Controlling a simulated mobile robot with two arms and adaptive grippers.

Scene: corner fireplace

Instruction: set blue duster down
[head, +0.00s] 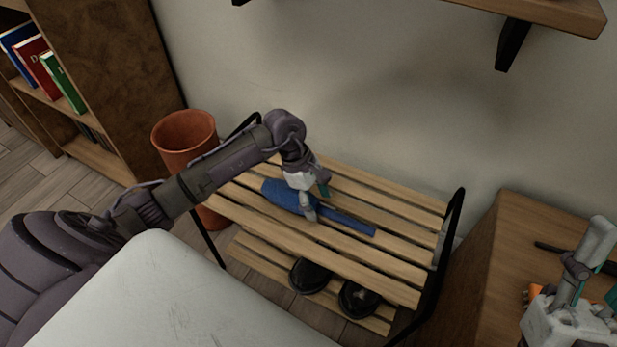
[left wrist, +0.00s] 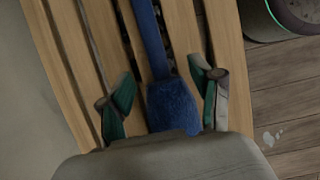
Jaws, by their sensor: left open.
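The blue duster (head: 283,195) lies on the top shelf of a slatted wooden rack (head: 395,275), its wide head to the left and its narrow handle to the right. My left gripper (head: 316,201) is over the duster, near where head meets handle. In the left wrist view, the open fingers of my left gripper (left wrist: 161,90) stand on either side of the duster (left wrist: 172,104), with gaps between. My right gripper (head: 583,262) shows in part at the lower right edge, over a wooden cabinet; whether it is open is unclear.
Black shoes (head: 310,276) sit on the rack's lower shelf. A terracotta pot (head: 186,140) stands behind its left end. A bookcase (head: 110,70) is at the left. The wooden cabinet (head: 505,235) is right of the rack. A wall shelf (head: 560,15) juts out above.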

